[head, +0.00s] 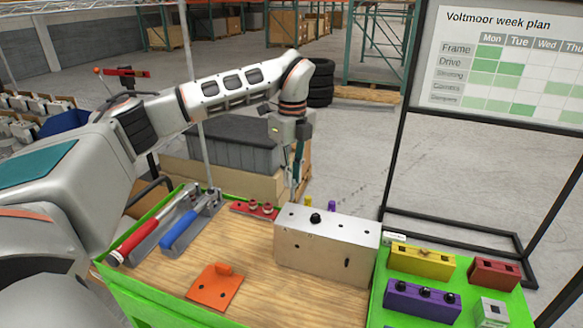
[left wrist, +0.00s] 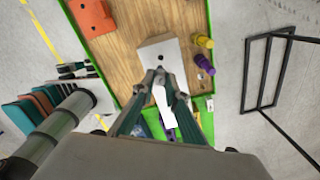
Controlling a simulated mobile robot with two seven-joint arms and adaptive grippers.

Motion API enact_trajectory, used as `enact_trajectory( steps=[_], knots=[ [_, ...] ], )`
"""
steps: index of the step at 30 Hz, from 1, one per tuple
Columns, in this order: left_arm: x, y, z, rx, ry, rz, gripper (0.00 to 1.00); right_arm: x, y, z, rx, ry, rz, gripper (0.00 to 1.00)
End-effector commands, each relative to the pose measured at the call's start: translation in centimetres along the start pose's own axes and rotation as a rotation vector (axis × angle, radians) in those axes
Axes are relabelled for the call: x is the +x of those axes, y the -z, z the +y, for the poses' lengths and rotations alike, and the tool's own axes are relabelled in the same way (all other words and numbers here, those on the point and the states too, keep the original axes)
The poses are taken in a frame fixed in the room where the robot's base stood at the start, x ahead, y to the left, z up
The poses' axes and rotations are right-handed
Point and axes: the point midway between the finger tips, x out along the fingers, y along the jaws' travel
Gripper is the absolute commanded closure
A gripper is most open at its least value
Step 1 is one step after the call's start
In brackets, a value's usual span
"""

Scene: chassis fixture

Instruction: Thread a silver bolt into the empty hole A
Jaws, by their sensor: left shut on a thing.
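A pale metal block (head: 300,250) stands on the wooden bench top; in the left wrist view its top (left wrist: 152,50) shows a dark hole (left wrist: 160,57) just ahead of my fingertips. In the head view a black bolt head (head: 315,218) sits on the block's top, with small dark holes around it. I cannot read which hole is A. My left gripper (head: 295,192) points down at the block's far left top edge; it also shows in the left wrist view (left wrist: 160,76). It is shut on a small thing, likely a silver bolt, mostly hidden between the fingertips. My right gripper is not in view.
Yellow (head: 308,202) and purple (head: 331,206) pieces stand behind the block. A red holder (head: 240,207), red-handled (head: 135,240) and blue-handled (head: 185,228) tools and an orange plate (head: 214,288) lie left of it. Yellow (head: 421,261) and purple (head: 422,303) blocks are right. Bare wood is in front.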

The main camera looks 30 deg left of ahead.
Motion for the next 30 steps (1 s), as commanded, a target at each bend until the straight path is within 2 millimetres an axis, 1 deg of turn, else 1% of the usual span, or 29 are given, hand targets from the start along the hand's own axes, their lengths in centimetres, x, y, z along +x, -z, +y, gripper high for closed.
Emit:
enact_trajectory(
  steps=[2, 5, 21, 30],
  knots=[
    [-0.2, -0.4, -0.1, 0.019, -0.001, 0.001, 1.00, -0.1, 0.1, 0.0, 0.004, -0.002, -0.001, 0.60],
    [0.0, -0.5, -0.1, 0.029, -0.001, 0.001, 1.00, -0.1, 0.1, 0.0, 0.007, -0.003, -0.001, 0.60],
    [3.5, -0.4, -0.1, 0.028, -0.001, 0.002, 1.00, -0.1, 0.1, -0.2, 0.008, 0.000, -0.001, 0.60],
    [4.5, -0.4, -0.1, 0.027, 0.000, 0.001, 1.00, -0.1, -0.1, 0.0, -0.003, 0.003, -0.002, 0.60]
  ],
)
